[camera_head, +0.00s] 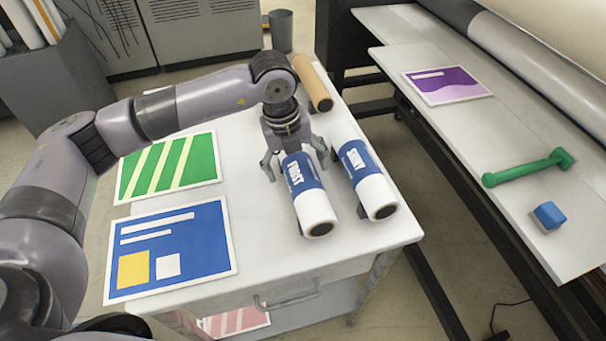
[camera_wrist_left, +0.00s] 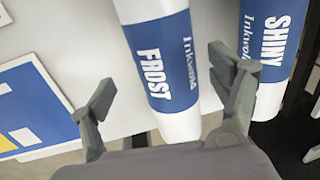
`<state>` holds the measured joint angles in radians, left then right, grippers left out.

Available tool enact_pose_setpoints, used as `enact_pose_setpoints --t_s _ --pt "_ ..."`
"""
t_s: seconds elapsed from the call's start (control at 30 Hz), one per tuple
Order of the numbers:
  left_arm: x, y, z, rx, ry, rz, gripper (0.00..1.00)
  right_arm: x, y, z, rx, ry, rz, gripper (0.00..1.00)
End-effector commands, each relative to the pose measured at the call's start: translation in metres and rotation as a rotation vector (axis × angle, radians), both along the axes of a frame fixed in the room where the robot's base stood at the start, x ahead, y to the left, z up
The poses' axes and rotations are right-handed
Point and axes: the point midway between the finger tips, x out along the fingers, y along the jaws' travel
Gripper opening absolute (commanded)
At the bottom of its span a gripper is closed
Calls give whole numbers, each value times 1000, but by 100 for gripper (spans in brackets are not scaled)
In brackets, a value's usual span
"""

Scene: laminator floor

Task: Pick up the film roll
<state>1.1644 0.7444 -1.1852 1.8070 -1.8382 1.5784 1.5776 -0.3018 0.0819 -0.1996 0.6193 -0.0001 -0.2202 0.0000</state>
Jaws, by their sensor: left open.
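Two film rolls lie side by side on the white cart top (camera_head: 350,240). The left one, white with a blue band, reads FROST (camera_head: 307,194); the right one, alike, reads SHINY (camera_head: 362,178). My left gripper (camera_head: 296,162) is open over the far part of the FROST roll, its fingers spread to either side. In the left wrist view the FROST roll (camera_wrist_left: 160,65) lies between the open fingers, with no contact visible. The right finger there overlaps the SHINY roll (camera_wrist_left: 268,45). My right gripper is not in view.
A brown roll (camera_head: 312,84) lies behind on the cart. Green (camera_head: 168,167) and blue (camera_head: 170,247) prints lie at the left. The laminator table (camera_head: 470,135) at right holds a purple print (camera_head: 447,86), a green handled tool (camera_head: 528,168) and a blue block (camera_head: 548,216).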

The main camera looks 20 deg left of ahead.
Motion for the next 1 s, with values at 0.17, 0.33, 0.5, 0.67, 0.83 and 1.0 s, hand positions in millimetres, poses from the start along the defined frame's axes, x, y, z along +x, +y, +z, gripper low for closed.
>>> enact_pose_setpoints --t_s 0.17,0.33,0.5,0.67,0.83,1.0 --pt "1 -3 -9 0 2 0 83 0 1 8 1 -1 -1 40" --pt "3 -13 -31 -1 3 -2 83 1 2 27 2 -1 -1 40" --pt "5 -14 -52 0 0 0 83 1 3 29 4 -1 -2 40" --pt "6 -14 -55 -2 -1 0 83 1 3 29 5 -2 -2 40" --pt "6 -14 -55 -2 -1 0 77 2 3 28 5 -2 -1 40" --pt "6 -14 -55 -2 -1 0 66 2 3 28 4 -2 -1 40"
